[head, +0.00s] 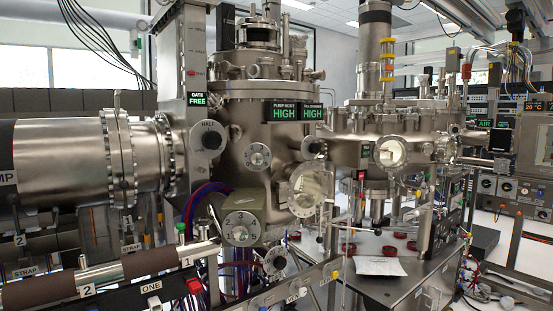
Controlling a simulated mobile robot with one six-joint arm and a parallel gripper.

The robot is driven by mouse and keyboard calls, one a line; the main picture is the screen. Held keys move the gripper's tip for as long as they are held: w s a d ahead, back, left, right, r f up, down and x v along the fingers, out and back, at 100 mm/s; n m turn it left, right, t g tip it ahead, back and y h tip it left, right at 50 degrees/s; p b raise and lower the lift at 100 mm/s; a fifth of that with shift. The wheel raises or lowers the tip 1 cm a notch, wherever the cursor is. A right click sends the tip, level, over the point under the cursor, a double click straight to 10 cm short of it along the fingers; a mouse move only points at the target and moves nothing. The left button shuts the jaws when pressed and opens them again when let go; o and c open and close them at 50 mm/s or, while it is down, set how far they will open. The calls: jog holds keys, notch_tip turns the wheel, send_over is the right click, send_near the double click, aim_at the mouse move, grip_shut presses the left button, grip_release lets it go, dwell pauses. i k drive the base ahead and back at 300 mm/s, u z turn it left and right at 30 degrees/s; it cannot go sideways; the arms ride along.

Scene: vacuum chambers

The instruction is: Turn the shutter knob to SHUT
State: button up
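No label reading as shutter shows clearly, so I cannot tell which knob is the shutter knob. A round pale dial (258,156) sits on the front of the large steel chamber (262,110). A larger numbered dial (241,228) is on an olive box below it. A dark round knob (209,141) with small lettering above it is at the left of the chamber. Another small round knob (275,261) is low, under the box. The pointer settings are too small to read. My gripper is not in view.
A glass viewport (310,190) protrudes right of the olive box. A rail with a brown and steel tube (150,262) crosses the lower left. A steel table (400,287) with a paper sheet (380,266) stands at right.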

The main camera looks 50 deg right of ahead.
aim_at(315, 147)
jog(key=z, duration=0.2)
jog(key=k, duration=0.55)
jog(key=z, duration=1)
jog(key=k, duration=0.8)
jog(key=z, duration=0.9)
jog(key=i, duration=1.3)
jog(key=u, duration=0.65)
jog(key=i, duration=0.95)
jog(key=u, duration=0.55)
